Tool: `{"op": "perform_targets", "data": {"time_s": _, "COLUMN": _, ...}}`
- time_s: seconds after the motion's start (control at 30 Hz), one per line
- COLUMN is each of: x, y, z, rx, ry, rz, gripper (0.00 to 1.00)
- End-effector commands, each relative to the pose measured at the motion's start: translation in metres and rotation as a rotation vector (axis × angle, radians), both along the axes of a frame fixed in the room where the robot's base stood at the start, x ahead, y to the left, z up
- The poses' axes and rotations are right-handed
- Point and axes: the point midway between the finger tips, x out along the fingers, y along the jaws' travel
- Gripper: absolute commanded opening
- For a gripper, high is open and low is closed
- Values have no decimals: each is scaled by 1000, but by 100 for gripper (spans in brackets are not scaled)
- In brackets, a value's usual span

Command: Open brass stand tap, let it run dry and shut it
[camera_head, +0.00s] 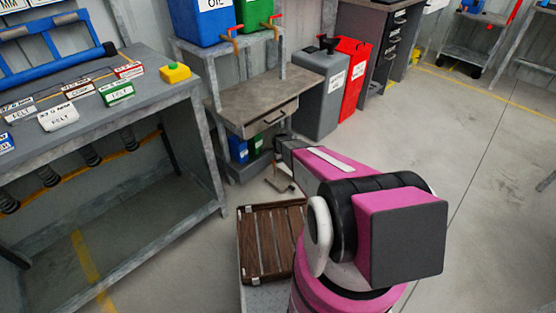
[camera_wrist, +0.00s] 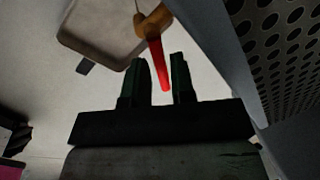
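In the wrist view a brass tap (camera_wrist: 152,20) with a red lever (camera_wrist: 158,62) shows at the top middle. My gripper (camera_wrist: 160,68) is open, its two dark fingers apart. The lever's lower end appears between the fingertips in the picture, with gaps on both sides; I see no clear contact. In the head view my pink arm reaches toward the shelf stand, and my gripper and this tap cannot be made out there. A shallow tray (camera_wrist: 105,30) lies beyond the tap, and I cannot see liquid in it.
A perforated grey panel (camera_wrist: 290,50) is close on the right of the wrist view. In the head view a blue oil container (camera_head: 200,22) and a green one (camera_head: 254,12) carry red-handled taps above a bench (camera_head: 255,100). Grey (camera_head: 320,95) and red (camera_head: 347,80) bins stand right.

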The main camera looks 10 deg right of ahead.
Motion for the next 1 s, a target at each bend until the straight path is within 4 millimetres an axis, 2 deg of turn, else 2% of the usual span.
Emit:
{"op": "perform_targets", "data": {"time_s": 0.27, "x": -3, "y": 0, "z": 9, "rx": 0, "ry": 0, "rz": 0, "gripper": 23}}
{"op": "perform_targets", "data": {"time_s": 0.37, "x": -5, "y": 0, "z": 20, "rx": 0, "ry": 0, "rz": 0, "gripper": 23}}
{"op": "perform_targets", "data": {"time_s": 0.8, "x": -21, "y": -2, "z": 95, "rx": 0, "ry": -1, "rz": 0, "gripper": 23}}
{"op": "perform_targets", "data": {"time_s": 1.0, "x": -22, "y": -2, "z": 106, "rx": 0, "ry": 0, "rz": 0, "gripper": 23}}
